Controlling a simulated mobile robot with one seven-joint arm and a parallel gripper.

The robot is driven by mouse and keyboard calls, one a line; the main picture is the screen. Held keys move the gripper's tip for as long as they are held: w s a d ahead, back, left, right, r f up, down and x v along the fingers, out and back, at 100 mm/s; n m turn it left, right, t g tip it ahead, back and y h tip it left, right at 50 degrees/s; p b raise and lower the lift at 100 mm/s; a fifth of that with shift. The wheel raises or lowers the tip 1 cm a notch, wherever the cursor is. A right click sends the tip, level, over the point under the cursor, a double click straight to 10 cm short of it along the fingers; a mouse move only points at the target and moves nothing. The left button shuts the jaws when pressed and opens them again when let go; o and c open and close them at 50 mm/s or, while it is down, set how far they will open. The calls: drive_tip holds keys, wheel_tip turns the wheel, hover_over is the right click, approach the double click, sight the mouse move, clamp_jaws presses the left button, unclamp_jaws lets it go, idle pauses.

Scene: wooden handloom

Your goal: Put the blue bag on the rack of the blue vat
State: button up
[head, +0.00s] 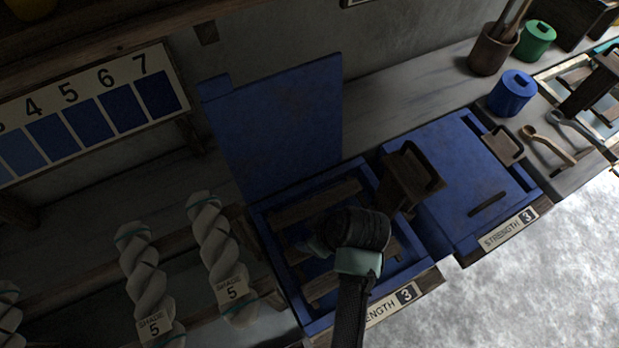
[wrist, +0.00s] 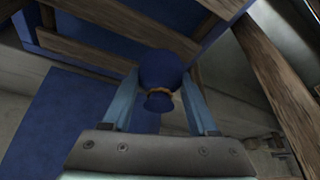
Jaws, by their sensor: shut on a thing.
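The blue bag (wrist: 160,72), a small round pouch with a tan tie at its neck, is between the fingers of my gripper (wrist: 161,92) in the wrist view. My gripper is shut on it. The open blue vat (head: 255,218) has its lid (head: 275,125) standing up behind it. Its rack (head: 318,200) is of brown wooden slats, which also show in the wrist view (wrist: 88,52). In the head view my gripper (head: 312,244) is over the rack, and my wrist hides much of it and of the bag. I cannot tell whether the bag touches the slats.
A second blue vat (head: 450,165) with its lid shut stands to the right, a wooden handle piece (head: 410,178) between them. White twisted skeins (head: 212,240) hang at the left.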

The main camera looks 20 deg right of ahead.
drive_tip(key=shift+f, duration=2.15)
drive_tip(key=o, duration=1.4)
drive_tip(key=shift+f, duration=0.15)
